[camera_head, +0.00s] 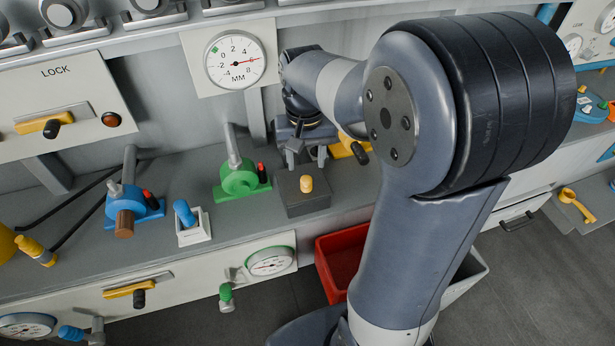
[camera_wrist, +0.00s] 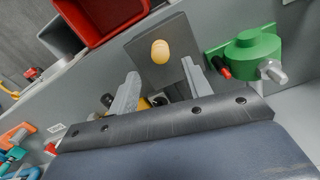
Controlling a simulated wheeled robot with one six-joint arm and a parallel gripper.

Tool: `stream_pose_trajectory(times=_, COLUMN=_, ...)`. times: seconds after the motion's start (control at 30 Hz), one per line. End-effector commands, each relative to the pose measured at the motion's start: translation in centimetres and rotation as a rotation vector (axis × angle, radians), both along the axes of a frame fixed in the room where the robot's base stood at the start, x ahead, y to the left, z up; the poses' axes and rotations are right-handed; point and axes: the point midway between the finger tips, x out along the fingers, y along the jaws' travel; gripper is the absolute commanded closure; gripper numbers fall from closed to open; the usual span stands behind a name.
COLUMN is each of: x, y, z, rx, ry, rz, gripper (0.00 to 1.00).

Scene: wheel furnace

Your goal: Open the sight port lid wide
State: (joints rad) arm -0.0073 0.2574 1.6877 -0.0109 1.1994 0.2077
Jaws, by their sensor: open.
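A dark grey square box with a flat top (camera_head: 297,205) stands on the bench, with a small orange knob (camera_head: 306,184) on it. I take this to be the sight port lid; no label shows, and it looks closed. In the wrist view the grey top (camera_wrist: 150,78) and its knob (camera_wrist: 160,52) lie just beyond my fingertips. My gripper (camera_head: 306,162) is open and empty just behind the knob in the head view. In the wrist view my gripper (camera_wrist: 160,68) has its fingers apart, one toward each side of the knob. Contact with the knob cannot be told.
A green valve (camera_head: 239,180) with a red-tipped pin stands close left of the box. A blue valve (camera_head: 125,205) and a blue switch (camera_head: 186,213) are farther left. A yellow part with a black handle (camera_head: 360,153) is behind right. A red bin (camera_head: 340,262) sits below the bench edge.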

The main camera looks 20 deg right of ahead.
Motion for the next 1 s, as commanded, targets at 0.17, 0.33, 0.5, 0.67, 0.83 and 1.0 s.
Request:
stream_pose_trajectory(times=0.17, x=-0.1, y=-0.1, z=-3.7, rx=0.0, ry=0.005, rz=0.0, gripper=0.53)
stream_pose_trajectory(times=0.33, x=-0.1, y=-0.1, z=-6.2, rx=0.0, ry=0.003, rz=0.0, gripper=0.53)
stream_pose_trajectory(times=0.5, x=0.0, y=-0.1, z=-7.4, rx=0.0, ry=0.001, rz=0.0, gripper=0.53)
stream_pose_trajectory(times=0.67, x=0.0, y=-0.1, z=-7.6, rx=0.0, ry=-0.001, rz=0.0, gripper=0.53)
stream_pose_trajectory(times=0.83, x=0.0, y=-0.1, z=-7.6, rx=0.0, ry=-0.001, rz=0.0, gripper=0.56)
stream_pose_trajectory(times=1.0, x=0.0, y=-0.1, z=-7.6, rx=0.0, ry=-0.001, rz=0.0, gripper=0.7)
